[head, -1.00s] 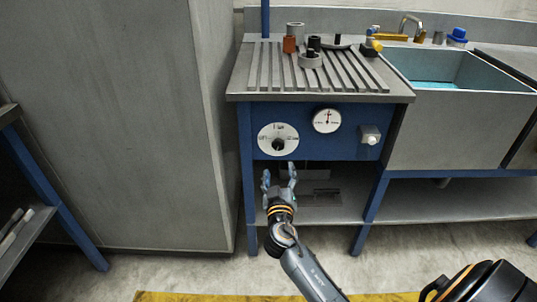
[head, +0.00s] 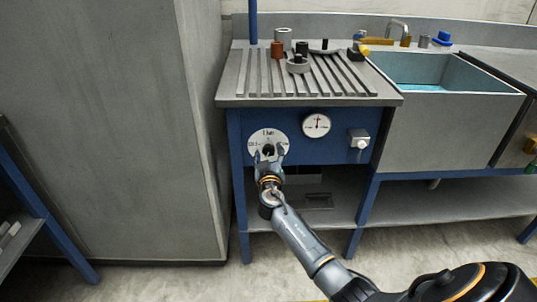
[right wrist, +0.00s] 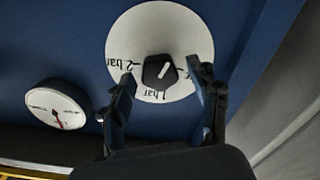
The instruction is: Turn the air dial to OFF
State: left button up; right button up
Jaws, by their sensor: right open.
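The air dial is a round white plate (head: 255,136) on the blue panel, with a black knob (head: 268,149) at its centre. In the right wrist view the plate (right wrist: 160,30) shows "1 bar" and "2 bar" marks, and the black knob (right wrist: 160,72) has a white pointer line slanting up to the right. No OFF label is legible. My right gripper (head: 268,155) is open in front of the dial. In the right wrist view its fingers (right wrist: 166,82) stand on both sides of the knob, with gaps visible. My left gripper is out of view.
A white gauge (head: 316,125) and a grey switch box (head: 358,139) sit right of the dial on the panel. The ribbed bench top (head: 240,92) above holds small metal parts. A tall grey cabinet (head: 110,130) stands at the left, and a sink (head: 450,120) at the right.

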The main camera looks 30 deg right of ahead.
jog(key=c, duration=1.2)
